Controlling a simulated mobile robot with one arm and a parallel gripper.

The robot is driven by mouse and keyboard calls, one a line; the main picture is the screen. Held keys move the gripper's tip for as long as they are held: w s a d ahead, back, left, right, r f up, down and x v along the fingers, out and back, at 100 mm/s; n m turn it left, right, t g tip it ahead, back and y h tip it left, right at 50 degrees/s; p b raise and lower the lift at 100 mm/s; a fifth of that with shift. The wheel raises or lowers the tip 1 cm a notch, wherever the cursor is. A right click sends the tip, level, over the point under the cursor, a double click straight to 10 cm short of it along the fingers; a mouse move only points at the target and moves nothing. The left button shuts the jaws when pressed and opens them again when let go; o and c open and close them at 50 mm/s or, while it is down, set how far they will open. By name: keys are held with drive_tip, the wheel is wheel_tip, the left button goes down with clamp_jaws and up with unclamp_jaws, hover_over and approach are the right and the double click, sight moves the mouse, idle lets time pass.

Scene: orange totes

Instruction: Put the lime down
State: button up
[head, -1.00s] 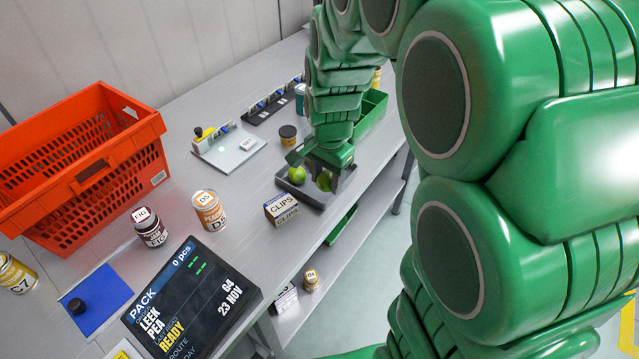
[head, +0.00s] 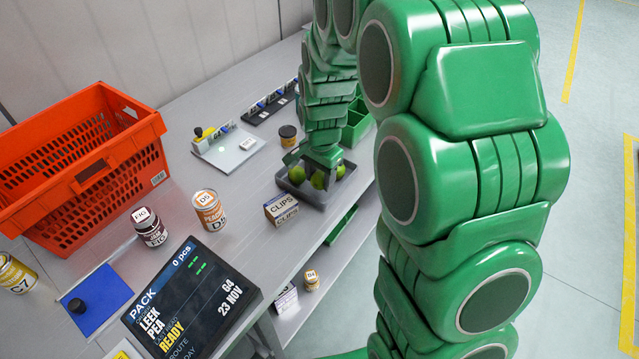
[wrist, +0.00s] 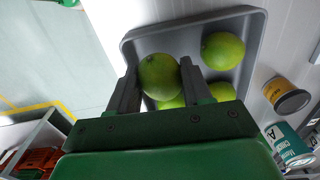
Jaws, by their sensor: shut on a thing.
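My gripper (head: 318,174) is over the grey tray (head: 308,198) on the bench. In the wrist view my gripper (wrist: 158,82) has its two dark fingers shut on a green lime (wrist: 159,76). The held lime also shows between the fingers in the head view (head: 318,181). Another lime (wrist: 222,50) lies in the tray, and more limes (wrist: 222,91) lie closer to the gripper body, partly hidden by it. Whether the held lime touches the tray floor I cannot tell.
A CLIPS box (head: 281,209) stands just in front of the tray. A dark-lidded jar (head: 288,136) and a green divided bin (head: 356,122) are behind it. An orange tote (head: 75,165) stands at the left, with a peach-labelled can (head: 209,211) nearby.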

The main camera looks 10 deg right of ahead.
sight(320, 185)
drive_tip(key=shift+w+f, duration=0.25)
drive_tip(key=shift+f, duration=1.35)
drive_tip(key=shift+f, duration=0.25)
drive_tip(key=o, duration=1)
drive_tip(key=shift+o, duration=0.2)
